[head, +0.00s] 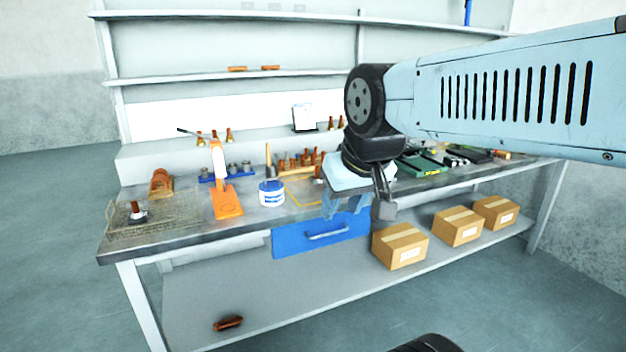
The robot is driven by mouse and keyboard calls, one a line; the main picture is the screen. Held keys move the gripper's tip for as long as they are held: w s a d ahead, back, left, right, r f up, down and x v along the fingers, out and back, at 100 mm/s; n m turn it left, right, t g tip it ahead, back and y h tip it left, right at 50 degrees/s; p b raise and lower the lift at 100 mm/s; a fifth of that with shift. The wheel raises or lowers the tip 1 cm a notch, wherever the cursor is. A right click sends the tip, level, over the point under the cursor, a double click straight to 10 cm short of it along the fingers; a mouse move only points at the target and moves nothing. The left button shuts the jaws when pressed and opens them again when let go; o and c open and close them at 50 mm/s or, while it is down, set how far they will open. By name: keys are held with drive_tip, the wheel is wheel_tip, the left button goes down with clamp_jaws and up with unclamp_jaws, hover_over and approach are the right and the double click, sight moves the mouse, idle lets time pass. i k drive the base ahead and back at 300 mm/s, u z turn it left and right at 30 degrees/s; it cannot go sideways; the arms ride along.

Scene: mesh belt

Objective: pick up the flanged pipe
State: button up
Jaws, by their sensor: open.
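What looks like the flanged pipe (136,212) stands at the left end of the workbench (190,233). It is small, with a brown upright part on a dark, round, wider base. It rests on a tan wire mesh belt (168,218). My gripper (343,216) hangs at the bench's front edge, in front of the blue drawer in the picture, well to the right of the pipe. Its light blue fingers point down, are apart and hold nothing that I can see. My arm comes in from the right and hides part of the bench behind it.
An orange stand (227,203), a blue-and-white tub (271,193) and a rack of brown-handled tools (297,162) stand between pipe and gripper. A brown arched piece (161,181) is behind the mesh. Cardboard boxes (400,247) sit on the lower shelf.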

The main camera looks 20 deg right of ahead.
sight(315, 179)
drive_tip(key=z, duration=0.05)
drive_tip(key=i, duration=1)
drive_tip(key=u, duration=0.05)
